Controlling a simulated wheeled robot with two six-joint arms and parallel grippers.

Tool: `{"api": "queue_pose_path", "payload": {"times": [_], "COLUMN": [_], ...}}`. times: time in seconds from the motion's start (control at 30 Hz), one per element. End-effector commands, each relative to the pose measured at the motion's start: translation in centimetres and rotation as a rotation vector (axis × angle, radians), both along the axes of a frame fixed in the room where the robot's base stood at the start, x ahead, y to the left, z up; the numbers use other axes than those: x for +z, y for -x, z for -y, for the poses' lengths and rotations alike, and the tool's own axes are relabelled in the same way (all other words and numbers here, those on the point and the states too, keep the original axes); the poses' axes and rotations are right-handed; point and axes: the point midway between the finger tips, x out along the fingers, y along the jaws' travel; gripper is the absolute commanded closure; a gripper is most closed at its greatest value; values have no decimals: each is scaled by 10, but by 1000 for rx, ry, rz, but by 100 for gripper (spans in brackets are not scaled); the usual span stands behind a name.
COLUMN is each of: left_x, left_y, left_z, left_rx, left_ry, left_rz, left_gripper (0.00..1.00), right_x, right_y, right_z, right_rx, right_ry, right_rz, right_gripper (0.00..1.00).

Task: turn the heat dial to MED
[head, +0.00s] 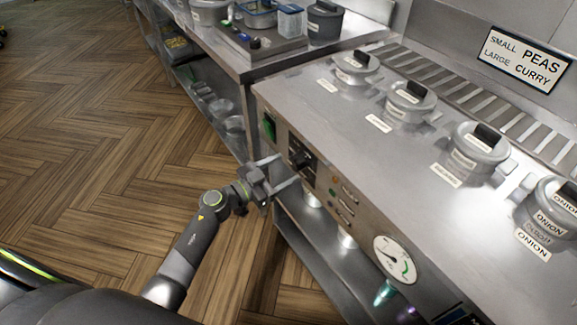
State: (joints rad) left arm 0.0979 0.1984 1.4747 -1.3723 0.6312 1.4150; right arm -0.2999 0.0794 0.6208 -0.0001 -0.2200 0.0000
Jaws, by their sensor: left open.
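The heat dial (299,160) is a black knob on a dark plate on the front panel of the steel range. The markings around it are too small to read, so its setting cannot be told. My left gripper (285,172) is open in front of the panel, with its fingers pointing toward the dial area. It appears close to the dial, just below and left of it in the head view. Whether a finger touches the knob cannot be told. My right gripper is not in view.
A green switch (269,128) sits left of the dial. Small lamps and labels are to its right, then a round white gauge (395,260). Several lidded pots stand on the range top (330,110). A lower shelf (318,252) juts below the panel. The wooden floor (90,150) is clear.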

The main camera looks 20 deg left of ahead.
Motion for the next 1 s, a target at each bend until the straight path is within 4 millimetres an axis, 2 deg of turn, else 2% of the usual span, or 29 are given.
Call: {"api": "queue_pose_path", "payload": {"times": [0.2, 0.53, 0.87, 1.0], "left_x": [0, 0, 0, 0], "left_y": [-17, -20, -19, -19], "left_z": [13, 14, 14, 14], "left_rx": [0, 0, 0, 0], "left_ry": [0, -1, -1, -4], "left_rz": [0, 0, 0, 2], "left_gripper": [36, 36, 79, 80], "right_x": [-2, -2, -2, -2], "right_y": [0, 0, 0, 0], "right_z": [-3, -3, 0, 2], "right_rx": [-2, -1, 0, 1], "right_ry": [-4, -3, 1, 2], "right_rz": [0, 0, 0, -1], "right_gripper": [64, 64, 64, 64]}}
